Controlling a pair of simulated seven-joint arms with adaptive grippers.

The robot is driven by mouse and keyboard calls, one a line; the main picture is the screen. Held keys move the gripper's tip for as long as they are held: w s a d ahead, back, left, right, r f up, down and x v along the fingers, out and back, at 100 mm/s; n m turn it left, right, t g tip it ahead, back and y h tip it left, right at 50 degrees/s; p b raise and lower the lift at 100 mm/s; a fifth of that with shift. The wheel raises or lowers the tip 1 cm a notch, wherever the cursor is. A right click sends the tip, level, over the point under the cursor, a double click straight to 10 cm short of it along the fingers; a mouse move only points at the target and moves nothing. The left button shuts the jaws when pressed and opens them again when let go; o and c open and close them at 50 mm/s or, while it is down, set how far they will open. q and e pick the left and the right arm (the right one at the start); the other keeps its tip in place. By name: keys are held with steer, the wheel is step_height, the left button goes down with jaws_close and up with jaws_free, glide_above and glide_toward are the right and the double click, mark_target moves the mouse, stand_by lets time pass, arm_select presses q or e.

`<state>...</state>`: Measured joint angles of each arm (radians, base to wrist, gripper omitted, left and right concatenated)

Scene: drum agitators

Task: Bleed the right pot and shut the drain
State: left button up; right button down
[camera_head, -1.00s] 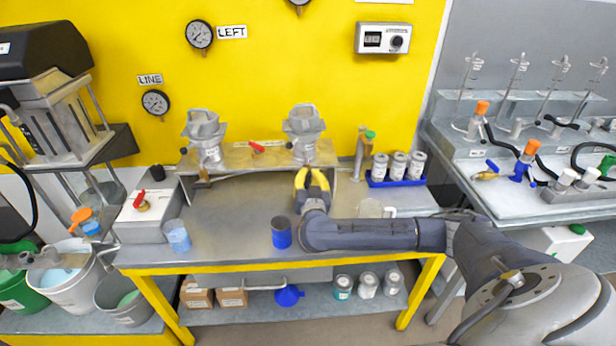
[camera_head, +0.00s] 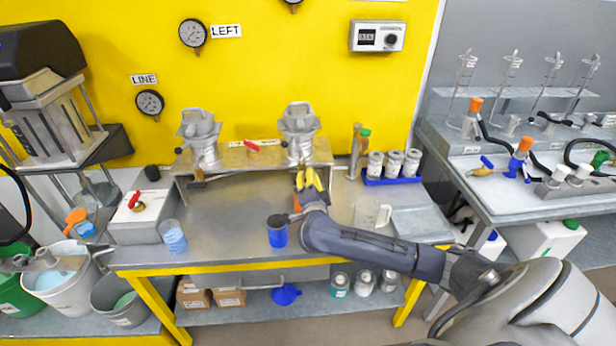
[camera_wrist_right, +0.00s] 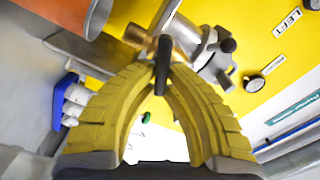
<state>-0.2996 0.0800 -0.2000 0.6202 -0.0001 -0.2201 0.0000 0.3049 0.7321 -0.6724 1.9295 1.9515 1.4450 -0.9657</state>
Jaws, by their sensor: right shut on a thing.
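The right pot (camera_head: 300,122) is a grey metal vessel on the raised shelf at the back of the bench. Its brass drain fitting (camera_wrist_right: 138,37) and metal body show beyond the fingertips in the wrist view. My right gripper (camera_head: 311,182), with yellow fingers, is just below the pot. In the wrist view its fingertips (camera_wrist_right: 161,68) are shut on a black lever (camera_wrist_right: 162,54) at the drain. The gripper hides most of this drain in the head view. A blue cup (camera_head: 278,237) stands on the bench left of my wrist. My left gripper is out of view.
The left pot (camera_head: 200,135) stands on the same shelf, with a red-handled valve (camera_head: 253,149) between the pots. A clear jug (camera_head: 369,214) is right of my forearm. A blue rack of jars (camera_head: 391,180) is at the back right. The middle-left bench is clear.

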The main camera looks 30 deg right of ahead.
steer(key=m, duration=0.4)
steer(key=shift+d+f+m, duration=0.1)
steer(key=shift+f+m, duration=0.3)
steer(key=shift+m, duration=0.3)
steer(key=c, duration=1.5)
jaws_free()
steer(key=shift+o, duration=0.2)
steer(key=v, duration=1.2)
